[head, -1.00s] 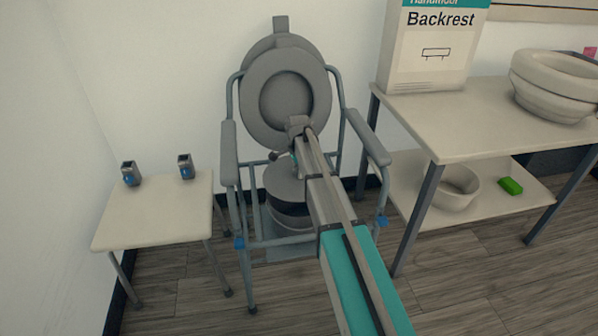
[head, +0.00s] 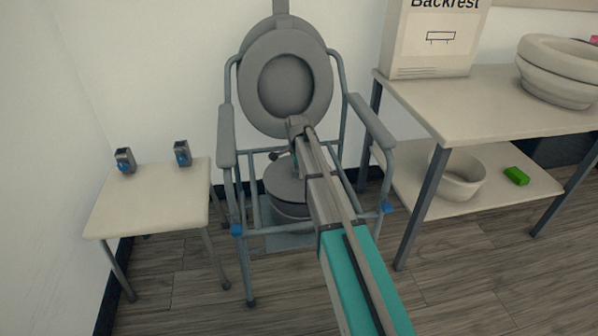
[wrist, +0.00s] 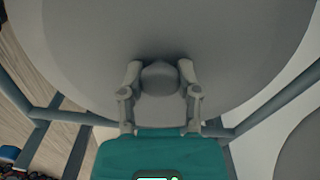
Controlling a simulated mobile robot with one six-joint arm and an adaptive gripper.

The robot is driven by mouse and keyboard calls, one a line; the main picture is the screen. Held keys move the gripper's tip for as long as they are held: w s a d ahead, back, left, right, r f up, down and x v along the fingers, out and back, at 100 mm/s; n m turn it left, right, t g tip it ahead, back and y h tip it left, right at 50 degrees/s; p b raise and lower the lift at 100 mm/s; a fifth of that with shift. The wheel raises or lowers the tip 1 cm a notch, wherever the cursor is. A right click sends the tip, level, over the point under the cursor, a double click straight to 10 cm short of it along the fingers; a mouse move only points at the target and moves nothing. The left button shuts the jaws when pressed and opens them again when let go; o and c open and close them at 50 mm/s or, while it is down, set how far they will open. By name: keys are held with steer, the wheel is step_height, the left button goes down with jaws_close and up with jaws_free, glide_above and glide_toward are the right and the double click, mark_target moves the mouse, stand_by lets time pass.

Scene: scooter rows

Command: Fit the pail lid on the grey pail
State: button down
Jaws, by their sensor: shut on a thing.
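The pail lid (head: 283,184) is a grey disc over the grey pail (head: 291,211), inside the commode chair's frame in the head view. Little or no gap shows between lid and pail; I cannot tell whether the lid is fully seated. In the wrist view the lid (wrist: 230,45) fills the upper picture, and its round knob (wrist: 160,76) sits between my fingers. My gripper (wrist: 159,70) is shut on this knob. In the head view my arm hides the right part of the lid and pail.
The commode chair (head: 228,150) has armrests on both sides and its ring seat (head: 245,85) raised behind. A small table (head: 145,205) with two small devices stands left. A shelved table (head: 470,110) with a Backrest box (head: 425,55) stands close on the right.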

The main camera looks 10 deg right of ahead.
steer(key=shift+f+b, duration=0.55)
steer(key=shift+f, duration=0.2)
steer(key=shift+f, duration=0.2)
stand_by(0.4)
steer(key=shift+c, duration=1.2)
jaws_free()
steer(key=shift+r, duration=0.1)
